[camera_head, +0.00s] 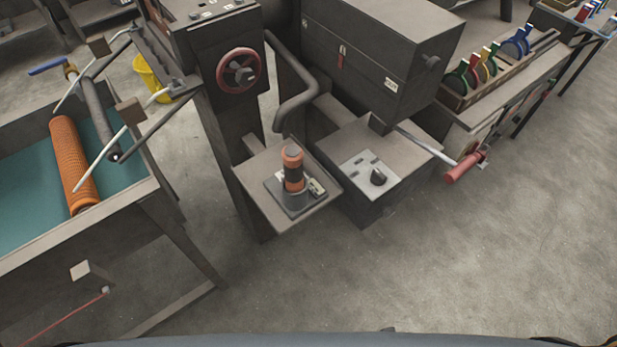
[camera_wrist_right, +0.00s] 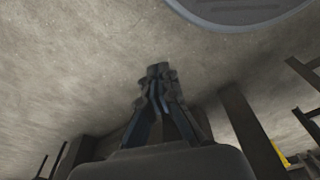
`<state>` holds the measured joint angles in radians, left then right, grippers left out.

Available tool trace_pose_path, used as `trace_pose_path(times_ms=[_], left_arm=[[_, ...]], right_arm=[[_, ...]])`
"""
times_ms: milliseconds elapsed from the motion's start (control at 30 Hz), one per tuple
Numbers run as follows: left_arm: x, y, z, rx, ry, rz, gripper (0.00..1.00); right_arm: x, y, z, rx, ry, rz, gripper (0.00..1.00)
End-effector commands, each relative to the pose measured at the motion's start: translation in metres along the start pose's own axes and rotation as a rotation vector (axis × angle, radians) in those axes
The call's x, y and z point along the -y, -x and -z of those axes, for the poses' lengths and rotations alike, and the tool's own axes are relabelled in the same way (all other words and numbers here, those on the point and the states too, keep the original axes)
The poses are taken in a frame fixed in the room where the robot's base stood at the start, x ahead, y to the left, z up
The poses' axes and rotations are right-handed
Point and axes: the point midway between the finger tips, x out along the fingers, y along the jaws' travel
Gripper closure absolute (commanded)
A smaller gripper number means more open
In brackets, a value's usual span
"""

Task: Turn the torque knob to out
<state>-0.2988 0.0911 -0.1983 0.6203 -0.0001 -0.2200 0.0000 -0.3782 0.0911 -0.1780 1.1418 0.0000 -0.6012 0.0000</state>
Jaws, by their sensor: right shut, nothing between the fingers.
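A small black knob (camera_head: 378,177) sits on a light panel plate (camera_head: 362,172) on top of a low grey box, right of centre in the head view. Its markings are too small to read, so I cannot tell which setting it points to or whether it is the torque knob. A red-rimmed handwheel (camera_head: 238,72) is on the dark column to its upper left. My right gripper (camera_wrist_right: 158,78) shows only in the wrist view, shut and empty over bare floor. My left gripper is not in view.
An orange-and-black tool (camera_head: 293,170) stands on a small shelf (camera_head: 318,197) left of the knob box. A red-handled lever (camera_head: 464,166) juts out on the right. A bench with an orange mesh tube (camera_head: 72,165) is at left. The floor in front is clear.

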Motion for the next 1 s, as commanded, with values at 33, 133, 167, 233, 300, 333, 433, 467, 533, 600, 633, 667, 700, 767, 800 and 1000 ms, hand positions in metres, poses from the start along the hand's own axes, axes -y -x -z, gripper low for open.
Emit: trace_pose_path(times_ms=[33, 133, 167, 233, 300, 333, 433, 467, 533, 600, 633, 667, 700, 767, 800, 1000], left_arm=[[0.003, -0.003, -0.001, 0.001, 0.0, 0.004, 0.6], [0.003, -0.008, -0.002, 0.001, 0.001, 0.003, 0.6], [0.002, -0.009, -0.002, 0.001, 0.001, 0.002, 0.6], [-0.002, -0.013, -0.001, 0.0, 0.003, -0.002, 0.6], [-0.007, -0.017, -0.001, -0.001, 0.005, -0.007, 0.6], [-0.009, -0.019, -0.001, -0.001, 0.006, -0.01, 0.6], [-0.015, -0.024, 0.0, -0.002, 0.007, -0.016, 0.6], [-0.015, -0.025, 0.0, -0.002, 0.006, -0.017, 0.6], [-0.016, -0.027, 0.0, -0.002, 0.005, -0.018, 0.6], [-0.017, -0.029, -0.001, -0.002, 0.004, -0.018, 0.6], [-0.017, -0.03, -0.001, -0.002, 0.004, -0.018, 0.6], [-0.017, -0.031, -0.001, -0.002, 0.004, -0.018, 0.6], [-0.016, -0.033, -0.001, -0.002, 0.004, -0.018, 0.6], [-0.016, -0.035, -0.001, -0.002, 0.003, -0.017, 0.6], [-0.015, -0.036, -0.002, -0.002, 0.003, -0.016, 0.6], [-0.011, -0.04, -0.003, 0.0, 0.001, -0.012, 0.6]], right_arm=[[-0.001, 0.005, 0.011, -0.01, -0.001, -0.001, 1.0], [-0.002, 0.024, 0.035, -0.027, -0.005, -0.003, 1.0], [-0.003, 0.032, 0.043, -0.033, -0.006, -0.003, 1.0], [-0.004, 0.053, 0.062, -0.046, -0.009, -0.005, 1.0], [-0.005, 0.077, 0.08, -0.061, -0.012, -0.007, 1.0], [-0.005, 0.088, 0.087, -0.066, -0.013, -0.007, 1.0], [-0.007, 0.124, 0.104, -0.084, -0.017, -0.01, 1.0], [-0.007, 0.134, 0.108, -0.088, -0.017, -0.01, 1.0], [-0.008, 0.157, 0.116, -0.102, -0.017, -0.011, 1.0], [-0.008, 0.177, 0.123, -0.117, -0.014, -0.009, 1.0], [-0.008, 0.185, 0.125, -0.126, -0.011, -0.007, 1.0], [-0.007, 0.193, 0.128, -0.134, -0.007, -0.005, 1.0], [-0.006, 0.203, 0.132, -0.149, 0.0, -0.001, 1.0], [-0.003, 0.219, 0.14, -0.179, 0.016, 0.008, 1.0], [0.001, 0.23, 0.146, -0.205, 0.032, 0.018, 1.0], [0.049, 0.272, 0.202, -0.47, 0.221, 0.152, 1.0]])
